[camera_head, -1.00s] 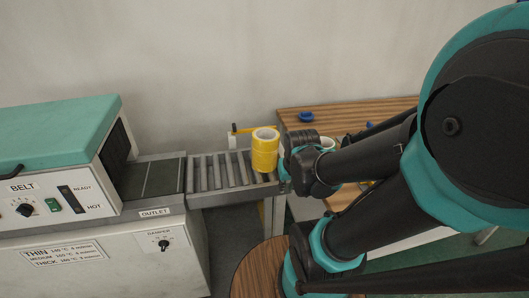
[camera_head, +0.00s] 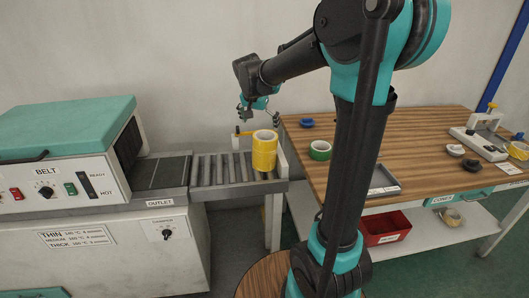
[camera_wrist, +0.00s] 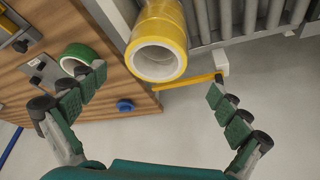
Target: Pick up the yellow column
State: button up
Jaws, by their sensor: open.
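The yellow column (camera_head: 264,152) is a stack of yellow tape rolls with a pale hollow core. It stands upright at the right end of the roller conveyor (camera_head: 215,170). In the wrist view the column (camera_wrist: 158,42) is at the top middle, its open end facing the camera. My gripper (camera_head: 259,118) is open and empty, above and behind the column in the head view. In the wrist view my fingers (camera_wrist: 157,80) are spread wide, with the column beyond the tips and nothing between the pads.
A thin yellow bar (camera_wrist: 187,83) on a white block sits beside the column. The wooden table (camera_head: 415,135) on the right holds a green tape roll (camera_head: 319,150), a blue piece (camera_head: 306,123) and a white-based device (camera_head: 481,142). The belt machine (camera_head: 65,150) is left.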

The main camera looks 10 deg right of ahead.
send_over(264, 150)
jog(key=w, duration=0.4)
notch_tip(264, 150, down, 6)
jog(key=x, duration=0.3)
jog(key=s+x, duration=0.1)
jog(key=x, duration=0.1)
jog(key=shift+w+d+f, duration=0.1)
jog(key=shift+f, duration=0.2)
jog(key=shift+c, duration=0.6)
jog(key=c, duration=1.3)
jog(key=shift+c, duration=0.2)
